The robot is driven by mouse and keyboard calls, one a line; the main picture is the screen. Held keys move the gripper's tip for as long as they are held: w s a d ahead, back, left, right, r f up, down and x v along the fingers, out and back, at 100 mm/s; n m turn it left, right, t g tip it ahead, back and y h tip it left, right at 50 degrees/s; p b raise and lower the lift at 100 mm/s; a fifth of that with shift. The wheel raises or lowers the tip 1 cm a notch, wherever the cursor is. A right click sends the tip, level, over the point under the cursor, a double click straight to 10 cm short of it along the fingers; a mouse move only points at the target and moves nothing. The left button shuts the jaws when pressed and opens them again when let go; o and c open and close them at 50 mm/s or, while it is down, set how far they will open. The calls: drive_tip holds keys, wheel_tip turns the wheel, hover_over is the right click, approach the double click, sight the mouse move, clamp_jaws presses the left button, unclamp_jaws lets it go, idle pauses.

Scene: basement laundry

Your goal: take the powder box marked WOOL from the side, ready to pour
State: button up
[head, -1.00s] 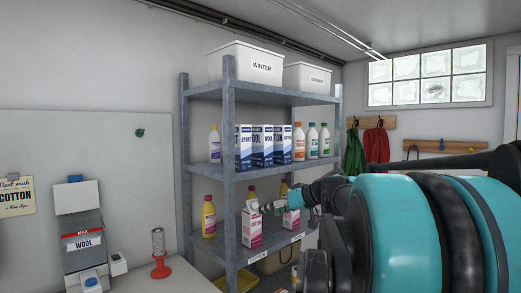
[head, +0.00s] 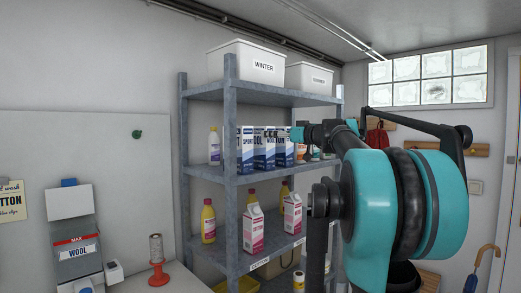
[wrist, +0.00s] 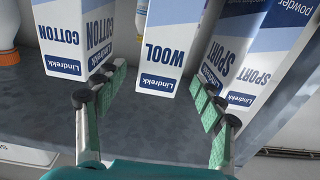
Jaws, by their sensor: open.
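The WOOL powder box (head: 263,150) is white and blue and stands upright on the middle shelf, between a SPORT box (head: 245,150) and a COTTON box (head: 284,146). In the wrist view, which looks upside down, the WOOL box (wrist: 170,50) is in the middle, with COTTON (wrist: 75,35) at left and SPORT (wrist: 240,60) at right. My gripper (wrist: 160,82) is open and empty. Its green-padded fingers point at the WOOL box, one toward each side of it; I cannot tell whether they touch any box. In the head view my gripper (head: 297,134) is at the shelf's front.
The grey shelf's (head: 285,171) post stands left of the boxes. Bottles and pink cartons (head: 252,229) are on the shelf below. Bins (head: 246,65) are on top. A dispenser (head: 76,240) labelled WOOL stands on the bench at left. The gaps between boxes are narrow.

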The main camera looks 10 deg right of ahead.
sight(260, 135)
drive_tip(key=x, duration=0.8)
drive_tip(key=shift+f, duration=0.25)
drive_tip(key=shift+c, duration=0.3)
clamp_jaws()
